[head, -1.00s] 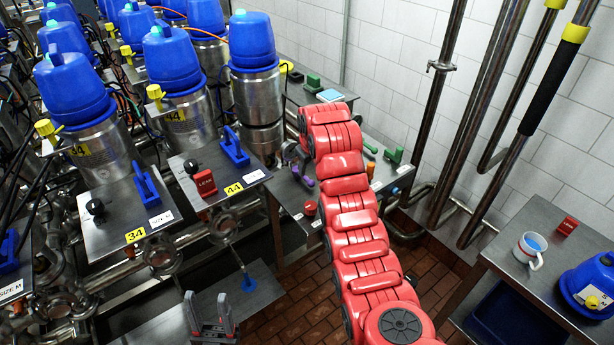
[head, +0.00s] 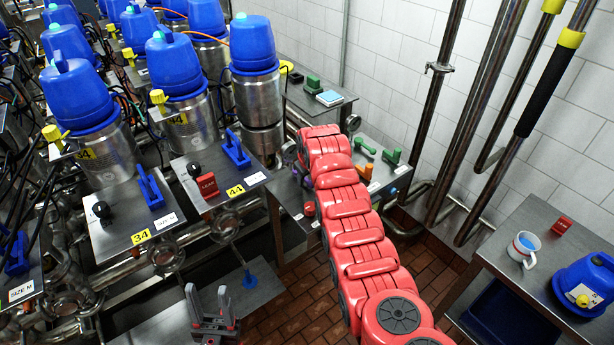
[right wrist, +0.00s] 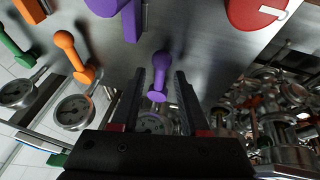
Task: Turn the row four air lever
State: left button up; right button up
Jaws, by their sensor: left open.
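My right gripper (right wrist: 156,100) is open in the right wrist view. Its two dark fingers stand apart on either side of a purple lever (right wrist: 161,70) with a rounded end; I see no clear contact. An orange lever (right wrist: 75,57) and a green lever (right wrist: 15,45) are to its left, above round gauges or valves. In the head view my red right arm reaches over the far panel (head: 405,172) and mostly hides its gripper. My left gripper (head: 208,302) is open and empty at the bottom. No label tells me which lever is the air lever.
Plates with blue handles (head: 150,188) and a red tag (head: 208,185) stand left of my right arm. A bench at right holds a mug (head: 525,248) and a blue cap (head: 590,284). A red knob (right wrist: 255,12) is right of the purple lever.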

grip_shut()
dwell(1.2)
